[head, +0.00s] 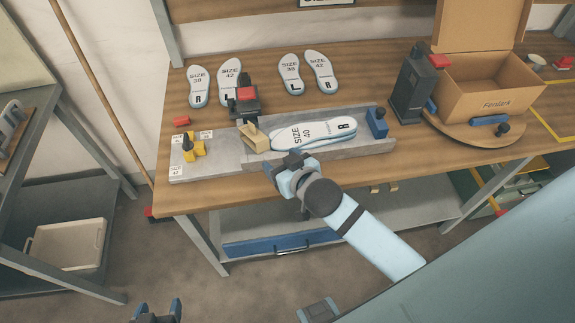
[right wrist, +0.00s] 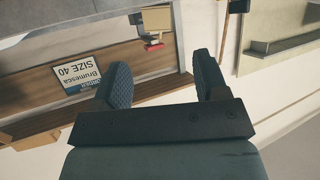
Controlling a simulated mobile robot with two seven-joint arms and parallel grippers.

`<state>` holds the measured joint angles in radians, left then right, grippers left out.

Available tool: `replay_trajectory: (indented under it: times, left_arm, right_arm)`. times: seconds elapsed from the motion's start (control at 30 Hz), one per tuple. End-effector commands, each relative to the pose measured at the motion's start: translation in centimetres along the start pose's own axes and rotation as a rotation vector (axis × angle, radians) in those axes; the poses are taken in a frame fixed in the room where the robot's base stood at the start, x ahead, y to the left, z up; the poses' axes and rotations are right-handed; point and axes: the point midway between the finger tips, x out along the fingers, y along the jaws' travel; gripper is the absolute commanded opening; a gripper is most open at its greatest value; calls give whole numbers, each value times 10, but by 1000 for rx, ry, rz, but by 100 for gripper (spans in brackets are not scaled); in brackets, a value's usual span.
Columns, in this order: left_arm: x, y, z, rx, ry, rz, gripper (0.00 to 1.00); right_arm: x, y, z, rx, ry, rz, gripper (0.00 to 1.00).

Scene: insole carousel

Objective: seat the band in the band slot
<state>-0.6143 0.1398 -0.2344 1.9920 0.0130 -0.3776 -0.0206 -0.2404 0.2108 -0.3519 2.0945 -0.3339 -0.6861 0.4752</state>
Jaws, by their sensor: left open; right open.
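A grey fixture (head: 215,160) lies along the bench, with a stack of size 40 insoles (head: 318,132) in it. A tan piece (head: 255,137), perhaps the band, stands tilted at the left end of the insoles, in front of a black unit with a red top (head: 246,98). I cannot make out the band slot. My right gripper (head: 284,163) is at the fixture's front edge, just in front of the insoles. In the right wrist view its fingers (right wrist: 165,85) are apart with nothing between them. My left gripper (head: 156,310) is open and empty, low at the bottom left, away from the bench.
Loose insoles (head: 230,80) lie at the back of the bench. A yellow holder with a black knob (head: 194,148) stands at the fixture's left end, a blue block (head: 377,122) at its right. An open carton (head: 490,100) sits on a round turntable (head: 450,130). A shelf (head: 50,150) stands left.

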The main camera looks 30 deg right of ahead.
Motion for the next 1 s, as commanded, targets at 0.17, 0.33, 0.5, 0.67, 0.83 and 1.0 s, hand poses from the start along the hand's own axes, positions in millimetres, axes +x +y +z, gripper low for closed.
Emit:
replay_trajectory:
  times: [0.17,0.33,0.5,0.67,0.83,1.0]
  left_arm:
    - [1,0,1,0,0,0,71]
    - [1,0,1,0,0,0,71]
    - [0,0,0,0,1,0,71]
    - [0,0,0,0,2,1,71]
    - [0,0,0,0,3,1,71]
    - [-2,0,-4,0,2,1,71]
  right_arm:
    - [-22,0,0,-1,1,1,67]
    - [-33,-5,47,-20,-61,-43,67]
    - [-60,-13,142,-49,-155,-125,67]
    - [-82,-14,188,-58,-186,-150,67]
    - [-84,-14,192,-61,-186,-152,67]
    - [-85,-14,188,-61,-186,-152,67]
